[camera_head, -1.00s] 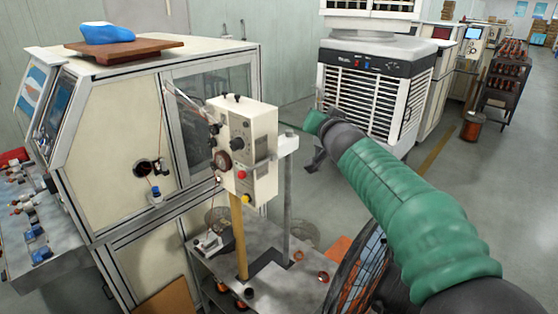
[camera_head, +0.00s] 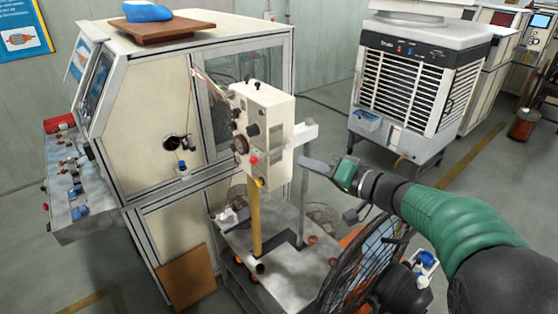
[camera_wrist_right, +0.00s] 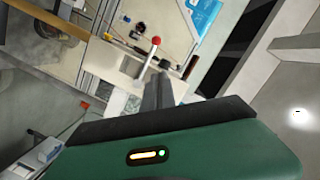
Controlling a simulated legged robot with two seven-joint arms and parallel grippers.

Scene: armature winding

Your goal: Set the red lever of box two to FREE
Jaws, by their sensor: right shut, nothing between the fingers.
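A lever with a red ball (camera_wrist_right: 155,40) and a pale metal stem shows in the right wrist view, on a cream panel (camera_wrist_right: 108,62). Its tip lies just beyond my fingertips, and I see no clear contact. I cannot read any FREE mark or box number. In the head view a cream control box (camera_head: 270,128) stands on a yellow post; its front carries dark knobs, a red button and a yellow button. My right gripper (camera_head: 304,162) is shut and empty, just right of this box. It also shows in the wrist view (camera_wrist_right: 158,78). My left gripper is not in view.
A metal bracket (camera_head: 306,132) juts from the box's right side near my gripper. Below are a grey cart top (camera_head: 285,262) and a black fan (camera_head: 365,265). A cream machine cabinet (camera_head: 140,110) stands left, an air cooler (camera_head: 415,90) behind right.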

